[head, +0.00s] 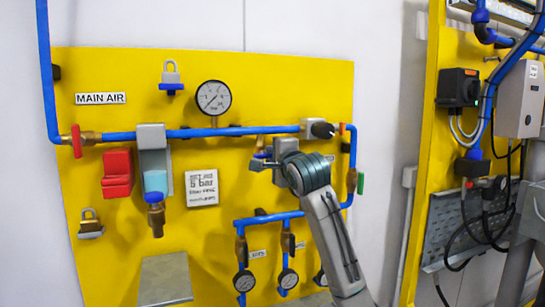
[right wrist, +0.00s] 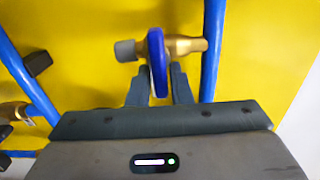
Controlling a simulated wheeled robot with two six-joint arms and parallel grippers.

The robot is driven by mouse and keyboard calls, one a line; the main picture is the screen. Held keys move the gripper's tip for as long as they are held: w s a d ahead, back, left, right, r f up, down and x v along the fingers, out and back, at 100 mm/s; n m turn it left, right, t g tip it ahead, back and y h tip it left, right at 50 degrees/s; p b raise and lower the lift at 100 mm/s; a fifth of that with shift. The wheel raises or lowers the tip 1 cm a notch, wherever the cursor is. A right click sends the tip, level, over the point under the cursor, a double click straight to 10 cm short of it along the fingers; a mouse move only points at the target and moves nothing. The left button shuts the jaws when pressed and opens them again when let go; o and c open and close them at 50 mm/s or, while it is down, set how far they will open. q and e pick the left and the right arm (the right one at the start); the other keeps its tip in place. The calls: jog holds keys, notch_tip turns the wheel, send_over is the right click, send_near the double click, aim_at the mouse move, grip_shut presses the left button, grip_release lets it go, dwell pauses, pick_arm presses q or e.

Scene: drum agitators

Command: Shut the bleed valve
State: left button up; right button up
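A brass valve (right wrist: 185,48) with a blue handle (right wrist: 157,62) and a grey end cap sits in front of the yellow panel in the right wrist view. It looks like the bleed valve, though I see no label on it. The handle stands roughly upright in the picture. My right gripper (right wrist: 160,80) has its two fingers close on either side of the handle's lower part and appears closed on it. In the head view my right gripper (head: 262,162) is at the panel's right half and mostly hides this valve. My left gripper is not in view.
Blue pipes (head: 230,131) cross the yellow panel (head: 130,70). A red-handled valve (head: 77,141), a round gauge (head: 214,97), a red block (head: 117,174) and padlocks are on the left and middle. Small gauges (head: 244,281) hang below. A second yellow panel (head: 424,200) stands right.

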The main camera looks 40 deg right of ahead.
jog(key=shift+o, duration=1.1)
jog(key=b+v, duration=0.4)
jog(key=v, duration=0.6)
jog(key=shift+s, duration=0.35)
jog(key=shift+a, duration=0.1)
jog(key=shift+w, duration=0.1)
